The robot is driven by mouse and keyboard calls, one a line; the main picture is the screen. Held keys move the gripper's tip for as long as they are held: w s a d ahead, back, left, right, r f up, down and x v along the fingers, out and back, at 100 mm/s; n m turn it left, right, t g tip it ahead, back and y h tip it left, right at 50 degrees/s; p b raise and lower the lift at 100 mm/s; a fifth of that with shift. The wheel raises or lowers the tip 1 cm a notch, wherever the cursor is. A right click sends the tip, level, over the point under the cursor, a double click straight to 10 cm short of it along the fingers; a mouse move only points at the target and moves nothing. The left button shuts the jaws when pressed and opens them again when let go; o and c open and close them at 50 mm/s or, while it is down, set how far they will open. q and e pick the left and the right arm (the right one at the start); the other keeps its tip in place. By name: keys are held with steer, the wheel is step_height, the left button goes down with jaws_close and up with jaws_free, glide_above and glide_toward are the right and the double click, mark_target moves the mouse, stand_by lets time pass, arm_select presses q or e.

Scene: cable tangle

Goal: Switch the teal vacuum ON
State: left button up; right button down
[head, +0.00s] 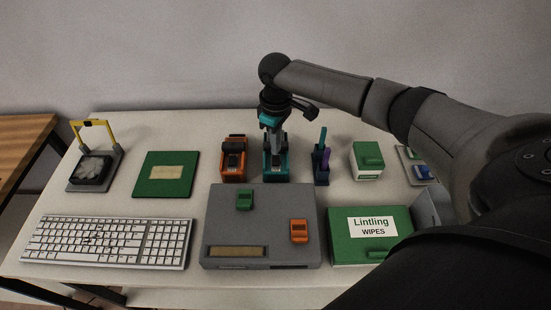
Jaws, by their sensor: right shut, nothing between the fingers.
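The teal vacuum (275,176) stands upright near the back middle of the table. My right gripper (272,146) points down directly over it, fingers shut with nothing between them. It hides the upper part of the vacuum, so I cannot see the switch or tell its position. Whether the fingertips touch the vacuum is also unclear. My left gripper is not in view.
An orange unit (234,160) stands close left of the teal vacuum, and a slim blue and purple item (321,163) close right. In front is a grey box (225,223) with a green and an orange block. A keyboard (105,240) and wipes box (346,250) flank it.

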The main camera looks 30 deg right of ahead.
steer(key=shift+f+b, duration=0.4)
steer(key=shift+f, duration=0.6)
stand_by(0.3)
steer(key=shift+s, duration=0.1)
step_height(320, 180, up, 7)
steer(key=p, duration=0.8)
steer(key=shift+p, duration=0.4)
